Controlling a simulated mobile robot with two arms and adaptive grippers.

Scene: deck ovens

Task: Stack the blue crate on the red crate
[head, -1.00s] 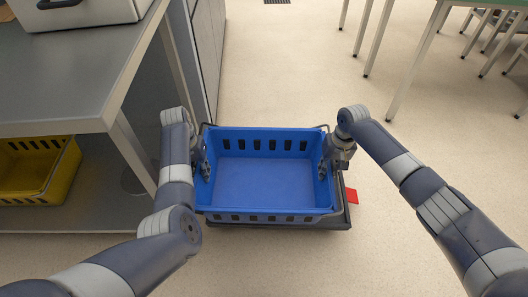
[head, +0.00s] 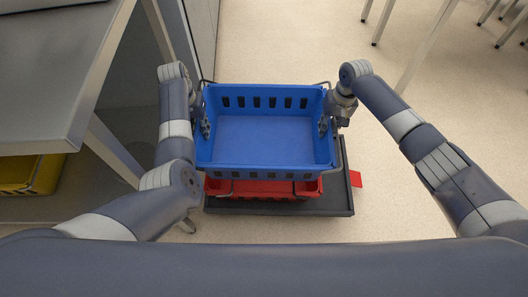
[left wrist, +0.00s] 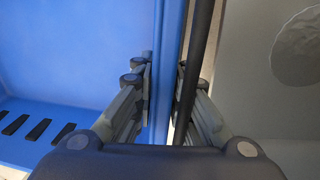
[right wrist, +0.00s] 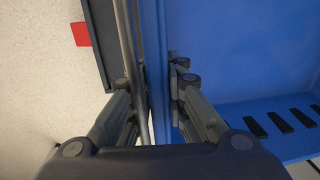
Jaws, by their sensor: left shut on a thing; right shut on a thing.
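The blue crate (head: 262,140) is empty and looks about level between my two grippers in the head view. My left gripper (head: 205,126) is shut on its left wall, and my right gripper (head: 325,124) on its right wall. Both wrist views show blue wall between the fingers, at the left gripper (left wrist: 163,85) and the right gripper (right wrist: 158,85). The red crate (head: 262,188) shows below the blue crate's near edge, on a dark flat base. Most of the red crate is hidden. I cannot tell whether the crates touch.
The dark base (head: 285,209) extends beyond the crates at the right, with a red tab (head: 356,179) beside it. A grey table (head: 60,80) stands close to my left arm, with a yellow crate (head: 20,172) below. Floor is open at the right.

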